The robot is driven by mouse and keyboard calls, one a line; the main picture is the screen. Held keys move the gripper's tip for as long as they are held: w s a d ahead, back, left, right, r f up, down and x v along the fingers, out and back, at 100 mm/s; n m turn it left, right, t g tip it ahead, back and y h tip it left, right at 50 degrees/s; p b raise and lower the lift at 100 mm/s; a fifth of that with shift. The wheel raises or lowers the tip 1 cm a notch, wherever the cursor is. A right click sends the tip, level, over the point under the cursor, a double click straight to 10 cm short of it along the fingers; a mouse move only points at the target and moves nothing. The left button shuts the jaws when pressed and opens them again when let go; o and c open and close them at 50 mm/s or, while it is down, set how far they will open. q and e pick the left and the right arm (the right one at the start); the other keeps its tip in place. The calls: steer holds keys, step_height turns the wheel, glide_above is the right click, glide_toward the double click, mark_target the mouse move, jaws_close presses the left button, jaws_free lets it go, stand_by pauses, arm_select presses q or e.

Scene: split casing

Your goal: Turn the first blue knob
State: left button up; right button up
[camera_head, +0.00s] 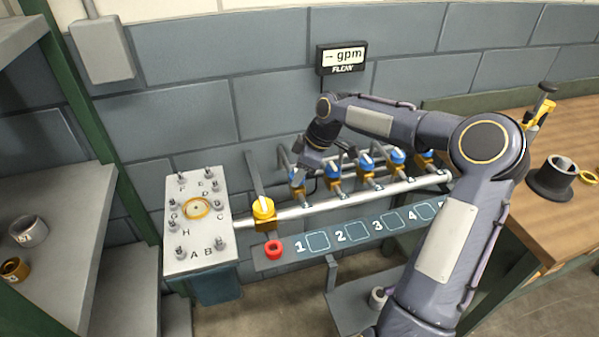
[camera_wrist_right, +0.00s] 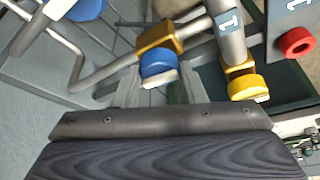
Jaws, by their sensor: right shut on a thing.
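The first blue knob (camera_head: 297,174) sits on a yellow valve on the slanted pipe, just right of the yellow knob (camera_head: 263,206). My right gripper (camera_head: 308,164) reaches down to it from above and is shut on it; the fingertips' contact is small and partly hidden. In the right wrist view the first blue knob (camera_wrist_right: 158,64) has a pale edge and shows just beyond my dark gripper body, and the yellow knob (camera_wrist_right: 246,84) is to its right. My left gripper is not in view.
More blue knobs (camera_head: 367,160) stand along the pipe to the right, partly behind my right arm. A flow display (camera_head: 341,58) hangs on the wall above. A red ring (camera_head: 273,249) lies on the numbered panel (camera_head: 338,238). A lettered white board (camera_head: 180,250) stands left.

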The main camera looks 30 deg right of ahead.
steer(key=m+t+h+b, duration=0.1)
steer(key=m+b, duration=0.1)
steer(key=m, duration=0.2)
steer(key=shift+a+f+b, duration=0.1)
steer(key=shift+a+b, duration=0.05)
steer(key=shift+b, duration=0.15)
steer(key=m+h+b, duration=0.1)
steer(key=m, duration=0.1)
steer(key=m+h+b, duration=0.1)
steer(key=m, duration=0.1)
steer(key=shift+s+a+t, duration=0.1)
steer(key=shift+a+t, duration=0.05)
steer(key=shift+t, duration=0.25)
steer(key=m+b, duration=0.1)
steer(key=m, duration=0.1)
steer(key=m+h+b, duration=0.1)
steer(key=m, duration=0.2)
steer(key=shift+a+h, duration=0.1)
steer(key=shift+h, duration=0.2)
steer(key=shift+m+g+h+b, duration=0.4)
steer(key=shift+m+h+b, duration=0.25)
steer(key=shift+m, duration=1.25)
steer(key=o, duration=1)
